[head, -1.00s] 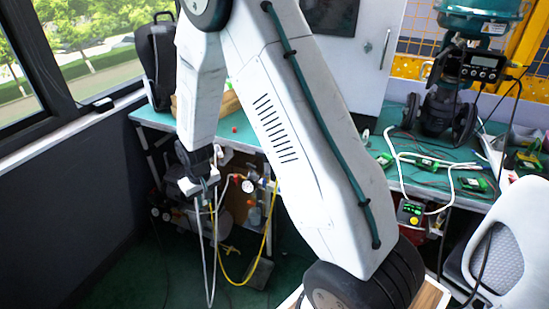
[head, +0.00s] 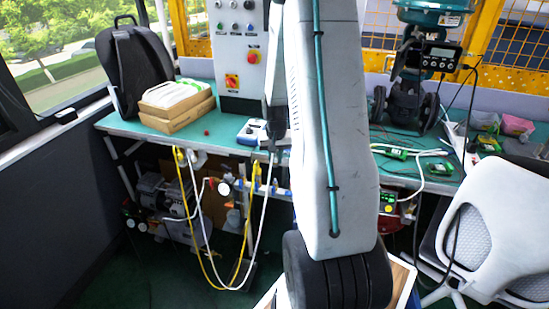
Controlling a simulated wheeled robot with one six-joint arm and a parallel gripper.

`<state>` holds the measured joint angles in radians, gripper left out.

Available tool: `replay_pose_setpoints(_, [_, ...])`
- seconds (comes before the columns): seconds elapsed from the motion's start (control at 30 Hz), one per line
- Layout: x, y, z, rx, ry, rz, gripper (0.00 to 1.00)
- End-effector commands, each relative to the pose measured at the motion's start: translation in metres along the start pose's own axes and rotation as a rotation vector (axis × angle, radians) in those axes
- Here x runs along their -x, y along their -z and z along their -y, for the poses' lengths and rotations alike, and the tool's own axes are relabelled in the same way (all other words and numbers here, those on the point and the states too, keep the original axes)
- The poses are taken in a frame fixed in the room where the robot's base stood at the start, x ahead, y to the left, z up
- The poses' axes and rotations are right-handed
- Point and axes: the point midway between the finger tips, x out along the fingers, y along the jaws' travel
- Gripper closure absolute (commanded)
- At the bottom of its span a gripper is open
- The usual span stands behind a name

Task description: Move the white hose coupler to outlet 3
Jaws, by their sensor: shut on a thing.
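My gripper (head: 271,148) is at the front edge of the teal bench, left of my large arm link. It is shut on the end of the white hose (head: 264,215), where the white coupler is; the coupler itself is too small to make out. The hose hangs from the jaws in a long loop and rises again at the left under the bench. Below the gripper is a row of outlets with blue fittings (head: 273,188). The right part of the row is hidden behind my arm, and I cannot read any outlet numbers.
A yellow hose (head: 213,272) hangs in a loop close to the white one. A gauge (head: 224,189) and a compressor (head: 158,192) are under the bench (head: 218,133). Cardboard boxes (head: 176,104) and a backpack (head: 133,68) stand on it. A chair (head: 492,232) is at the right.

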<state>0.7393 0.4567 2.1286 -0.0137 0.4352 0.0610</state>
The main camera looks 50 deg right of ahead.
Motion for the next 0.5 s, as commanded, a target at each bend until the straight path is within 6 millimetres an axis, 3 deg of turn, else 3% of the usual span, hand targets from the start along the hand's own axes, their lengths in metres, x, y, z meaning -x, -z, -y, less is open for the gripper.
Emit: replay_pose_setpoints(0.5, [-0.041, -0.006, 0.001, 0.002, 0.000, 0.003, 1.00])
